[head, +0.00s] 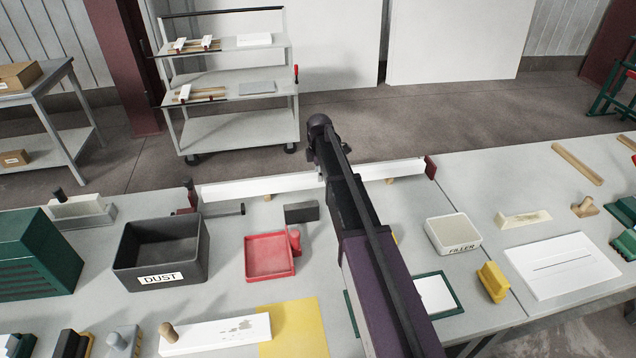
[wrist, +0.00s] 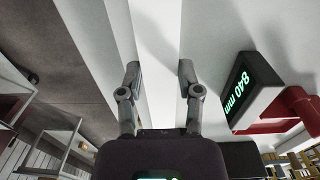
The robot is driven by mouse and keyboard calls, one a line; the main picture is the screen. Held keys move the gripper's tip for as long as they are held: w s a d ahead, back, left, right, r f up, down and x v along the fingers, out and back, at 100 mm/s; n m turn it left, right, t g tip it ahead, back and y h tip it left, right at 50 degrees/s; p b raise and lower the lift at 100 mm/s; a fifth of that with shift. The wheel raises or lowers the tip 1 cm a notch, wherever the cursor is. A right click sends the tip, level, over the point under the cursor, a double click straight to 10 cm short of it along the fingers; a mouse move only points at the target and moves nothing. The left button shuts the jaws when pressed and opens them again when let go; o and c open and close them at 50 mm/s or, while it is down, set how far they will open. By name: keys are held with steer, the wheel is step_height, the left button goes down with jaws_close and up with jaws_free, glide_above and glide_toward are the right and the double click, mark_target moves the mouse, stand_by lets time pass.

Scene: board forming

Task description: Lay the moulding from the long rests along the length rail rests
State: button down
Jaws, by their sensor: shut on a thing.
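The moulding is a long white strip (head: 255,187) along the back of the near bench, seen in the head view. It spans between a dark red end piece on the left (head: 188,196) and another on the right (head: 430,168). Small wooden rests (head: 268,198) show at its lower edge; whether it touches them I cannot tell. My gripper (head: 321,172) is at the middle of the strip, partly hidden by my arm. In the wrist view my gripper (wrist: 158,78) has its fingers on both sides of the white moulding (wrist: 152,40), shut on it.
A display reading 840 mm (wrist: 246,88) stands close to my gripper on a red mount (wrist: 302,103). A dust bin (head: 160,250), red tray (head: 268,258) and filler tub (head: 453,236) stand in front of the strip. A shelf cart (head: 235,90) stands behind the bench.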

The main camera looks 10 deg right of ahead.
steer(key=shift+f, duration=0.15)
steer(key=shift+c, duration=1)
jaws_free()
steer(key=shift+o, duration=1)
steer(key=shift+r, duration=0.2)
step_height(320, 180, up, 30)
steer(key=m+p, duration=0.4)
steer(key=p, duration=2.6)
steer(key=shift+s+r, duration=0.15)
steer(key=shift+s, duration=0.2)
